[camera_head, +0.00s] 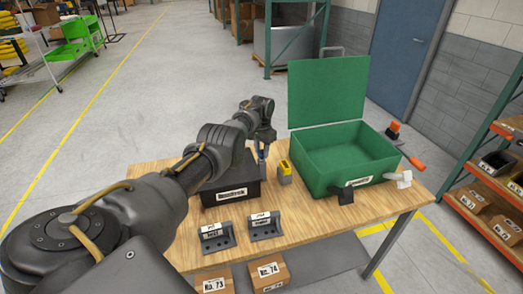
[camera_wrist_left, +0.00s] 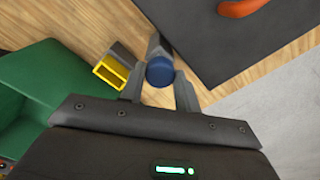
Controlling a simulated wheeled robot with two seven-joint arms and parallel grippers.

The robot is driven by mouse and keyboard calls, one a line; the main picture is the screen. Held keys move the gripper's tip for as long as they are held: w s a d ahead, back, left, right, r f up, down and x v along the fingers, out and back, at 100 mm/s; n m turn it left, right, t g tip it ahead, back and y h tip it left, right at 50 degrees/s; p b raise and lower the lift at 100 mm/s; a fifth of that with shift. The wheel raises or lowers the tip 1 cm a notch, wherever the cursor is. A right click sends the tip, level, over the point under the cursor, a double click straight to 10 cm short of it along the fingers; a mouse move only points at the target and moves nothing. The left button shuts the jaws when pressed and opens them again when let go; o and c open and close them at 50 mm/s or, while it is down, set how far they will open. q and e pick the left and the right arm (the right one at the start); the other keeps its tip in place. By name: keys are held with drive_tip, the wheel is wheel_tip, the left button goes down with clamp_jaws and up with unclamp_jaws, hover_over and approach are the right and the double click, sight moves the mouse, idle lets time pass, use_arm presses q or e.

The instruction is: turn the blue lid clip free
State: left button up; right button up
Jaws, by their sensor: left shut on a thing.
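The blue lid clip (camera_wrist_left: 160,71) shows in the left wrist view as a round blue end on a grey block, at the edge of a dark case (camera_wrist_left: 225,35). My left gripper (camera_wrist_left: 160,88) has one finger on each side of it and is shut on it. In the head view the gripper (camera_head: 262,148) is above the right side of the dark labelled case (camera_head: 214,197), with a bit of blue (camera_head: 261,157) under it. My arm hides much of the case. How far the clip is turned cannot be told. My right gripper is not in view.
A yellow-topped grey holder (camera_head: 285,172) stands close right of the case. An open green box (camera_head: 325,181) with black, white and orange fittings is further right. Two small grey fixtures (camera_head: 217,237) stand near the front edge of the wooden table (camera_head: 305,225).

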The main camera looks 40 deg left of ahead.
sight(262, 151)
use_arm(q)
drive_tip(key=shift+r, duration=0.1)
idle(0.4)
drive_tip(key=o, duration=1)
wheel_tip(262, 151, up, 6)
drive_tip(key=p, duration=0.5)
drive_tip(key=shift+w+f+p, duration=0.1)
drive_tip(key=shift+f+p, duration=0.1)
drive_tip(key=shift+p, duration=0.1)
drive_tip(key=shift+r+b, duration=0.2)
drive_tip(key=shift+b, duration=0.1)
drive_tip(key=shift+r, duration=2.35)
